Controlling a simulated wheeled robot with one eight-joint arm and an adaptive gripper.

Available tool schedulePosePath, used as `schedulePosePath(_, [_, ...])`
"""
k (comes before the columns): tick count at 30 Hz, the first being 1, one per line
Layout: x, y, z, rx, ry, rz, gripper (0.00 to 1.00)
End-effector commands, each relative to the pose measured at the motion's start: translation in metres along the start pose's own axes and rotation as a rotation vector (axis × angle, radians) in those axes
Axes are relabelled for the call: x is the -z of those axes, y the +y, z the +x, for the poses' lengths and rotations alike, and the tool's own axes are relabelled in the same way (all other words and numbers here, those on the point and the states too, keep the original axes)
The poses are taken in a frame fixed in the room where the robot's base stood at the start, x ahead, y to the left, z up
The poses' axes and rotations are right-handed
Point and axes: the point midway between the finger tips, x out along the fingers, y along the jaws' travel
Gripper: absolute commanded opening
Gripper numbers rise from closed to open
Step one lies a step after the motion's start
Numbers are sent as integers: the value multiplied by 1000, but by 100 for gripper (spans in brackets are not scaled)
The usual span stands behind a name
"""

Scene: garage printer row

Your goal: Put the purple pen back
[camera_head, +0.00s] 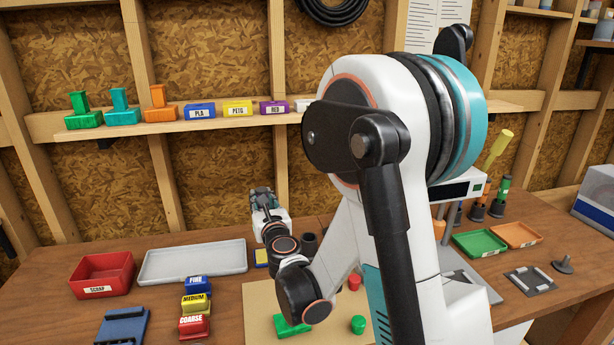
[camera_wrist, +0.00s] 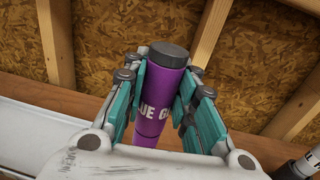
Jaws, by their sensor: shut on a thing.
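The purple pen (camera_wrist: 161,98) is a thick purple cylinder with a dark grey cap and pale lettering, partly covered, that reads about "UE G". In the wrist view it stands nearly upright, cap up, with my teal-padded fingers shut on both sides of it. My gripper (camera_head: 263,198) shows in the head view above the back of the bench, in front of the wooden back wall. The pen cannot be made out in the head view. Dark round holders (camera_head: 309,243) stand on the bench just right of my wrist, partly hidden by my arm.
A grey tray (camera_head: 195,262) and a red scrap bin (camera_head: 103,274) lie left of my gripper. Fine, medium and coarse blocks (camera_head: 195,303) stand in front. A shelf (camera_head: 180,125) with several coloured blocks runs behind. Green (camera_head: 479,243) and orange trays lie right. My arm hides the middle.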

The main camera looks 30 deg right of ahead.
Motion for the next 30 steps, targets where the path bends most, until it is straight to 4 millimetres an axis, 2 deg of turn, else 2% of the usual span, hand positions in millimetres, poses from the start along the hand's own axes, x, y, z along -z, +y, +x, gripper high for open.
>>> schedulePosePath(1, [-11, -23, -1, 54, 0, 0, 0])
schedulePosePath(6, [-41, -85, -8, 214, 0, 0, 0])
schedulePosePath(9, [-53, -109, -14, 278, 0, 0, 0])
schedulePosePath(12, [-61, -124, -17, 318, 0, 0, 0])
schedulePosePath(16, [-63, -131, -19, 336, 0, 0, 0])
schedulePosePath(30, [-59, -130, -19, 334, 0, 0, 0])
